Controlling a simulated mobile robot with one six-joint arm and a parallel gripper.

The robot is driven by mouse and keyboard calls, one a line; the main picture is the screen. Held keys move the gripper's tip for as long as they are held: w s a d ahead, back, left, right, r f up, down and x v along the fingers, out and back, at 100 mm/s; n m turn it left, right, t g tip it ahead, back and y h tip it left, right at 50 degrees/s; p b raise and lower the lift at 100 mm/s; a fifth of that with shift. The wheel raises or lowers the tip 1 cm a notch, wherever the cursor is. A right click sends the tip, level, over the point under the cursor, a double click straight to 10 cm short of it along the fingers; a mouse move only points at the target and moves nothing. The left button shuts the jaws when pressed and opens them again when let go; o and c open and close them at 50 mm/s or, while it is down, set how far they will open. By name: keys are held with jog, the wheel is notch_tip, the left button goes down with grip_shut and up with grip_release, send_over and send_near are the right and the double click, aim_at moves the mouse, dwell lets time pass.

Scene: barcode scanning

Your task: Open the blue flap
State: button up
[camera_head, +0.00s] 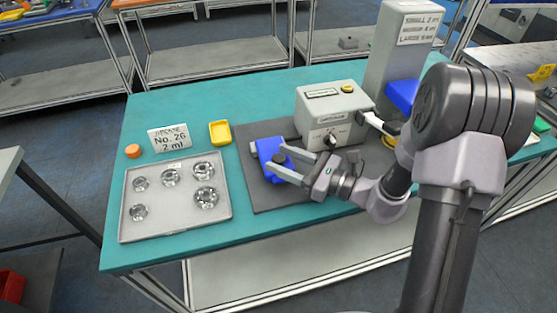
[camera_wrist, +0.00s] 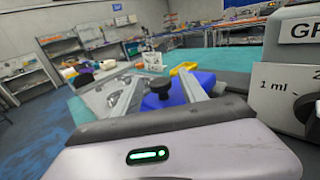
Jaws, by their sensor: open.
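The blue flap (camera_head: 268,148) is at the left of a grey machine (camera_head: 333,112), above the dark mat. Part of it is hidden by my gripper. My gripper (camera_head: 277,158) is open, with its two fingers reaching left to the blue flap. In the wrist view the blue flap (camera_wrist: 203,84) shows behind and between the fingers. A black knob (camera_wrist: 158,88) stands between the open fingers (camera_wrist: 160,82). I cannot tell whether either finger touches the knob or the flap.
A metal tray (camera_head: 225,208) with several round glassy pieces lies at the left of the teal table (camera_head: 165,108). A sign (camera_head: 169,138), a yellow dish (camera_head: 220,132) and an orange round piece (camera_head: 133,151) stand behind it. The grey machine stands close to my gripper.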

jog(key=shift+w+a, duration=0.35)
jog(key=shift+a, duration=0.3)
grip_shut()
dwell(1.0)
